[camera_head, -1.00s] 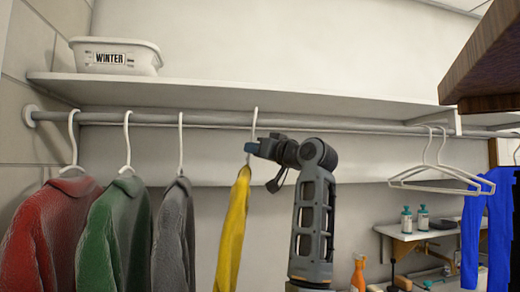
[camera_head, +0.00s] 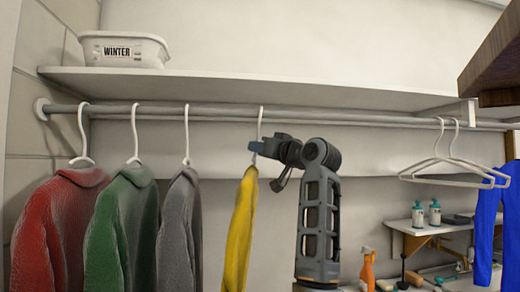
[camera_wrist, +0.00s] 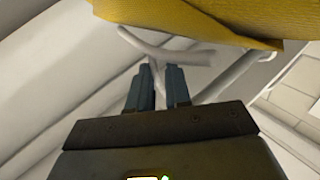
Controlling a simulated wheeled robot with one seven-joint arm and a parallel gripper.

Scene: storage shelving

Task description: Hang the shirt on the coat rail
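The yellow shirt (camera_head: 239,232) hangs from a white hanger (camera_head: 261,124) in the head view. The hanger's hook top shows just above the coat rail (camera_head: 225,113), with its neck in front of the rail. I cannot tell for sure whether the rail bears its weight. My gripper (camera_head: 254,147) is just below the rail, shut on the hanger's neck above the shirt's collar. In the wrist view, the blue fingers (camera_wrist: 161,78) stand on both sides of the white hanger (camera_wrist: 180,57), and the yellow shirt (camera_wrist: 195,18) fills the top.
Red (camera_head: 52,235), green (camera_head: 120,235) and grey (camera_head: 178,235) garments hang to the left. Empty white hangers (camera_head: 450,170) hang to the right, beyond a clear stretch of rail. A shelf (camera_head: 270,90) runs above, with a WINTER bin (camera_head: 123,50). A brown edge (camera_head: 495,70) juts in at upper right.

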